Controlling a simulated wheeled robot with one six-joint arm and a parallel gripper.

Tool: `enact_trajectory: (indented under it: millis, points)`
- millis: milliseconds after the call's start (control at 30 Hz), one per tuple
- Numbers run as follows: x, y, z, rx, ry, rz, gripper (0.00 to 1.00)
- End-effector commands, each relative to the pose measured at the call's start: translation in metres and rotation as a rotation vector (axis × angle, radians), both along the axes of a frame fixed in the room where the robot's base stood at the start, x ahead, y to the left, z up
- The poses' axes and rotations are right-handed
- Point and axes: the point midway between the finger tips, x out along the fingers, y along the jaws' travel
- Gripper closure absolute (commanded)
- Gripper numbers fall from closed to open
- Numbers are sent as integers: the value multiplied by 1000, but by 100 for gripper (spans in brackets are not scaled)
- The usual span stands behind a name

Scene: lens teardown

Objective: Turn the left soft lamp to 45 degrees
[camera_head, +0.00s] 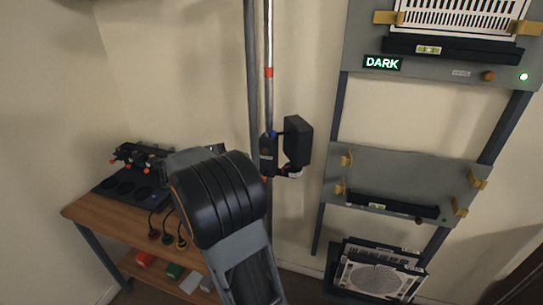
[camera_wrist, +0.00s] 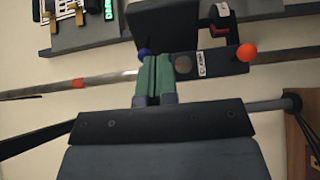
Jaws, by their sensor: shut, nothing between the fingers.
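The soft lamp is a black box-shaped head (camera_head: 297,140) on a clamp (camera_head: 268,154) on the upright metal pole (camera_head: 269,95). Only one such lamp shows. In the wrist view its dark head (camera_wrist: 165,24) is at the top, with the clamp body (camera_wrist: 212,64) below it. The clamp carries a blue knob (camera_wrist: 144,53) and an orange knob (camera_wrist: 246,52). My gripper (camera_wrist: 153,62) has green fingers, closed together and empty, in front of the clamp, close to the blue knob. I cannot tell whether they touch. My arm hides the gripper in the head view.
A wooden bench (camera_head: 88,214) with a black lens stand (camera_head: 125,190) is at the left. A rack with grey panels (camera_head: 400,170) stands at the right, with a lit DARK sign (camera_head: 382,63). A framed panel (camera_head: 375,276) leans low at the right.

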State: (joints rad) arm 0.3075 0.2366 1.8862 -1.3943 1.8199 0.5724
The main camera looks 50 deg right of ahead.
Motion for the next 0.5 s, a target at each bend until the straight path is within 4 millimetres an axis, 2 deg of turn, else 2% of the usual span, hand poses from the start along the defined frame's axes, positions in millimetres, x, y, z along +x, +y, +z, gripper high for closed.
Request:
enact_trajectory:
  millis: [500]
  points:
    - [-52,-74,4,-16,7,-11,100]
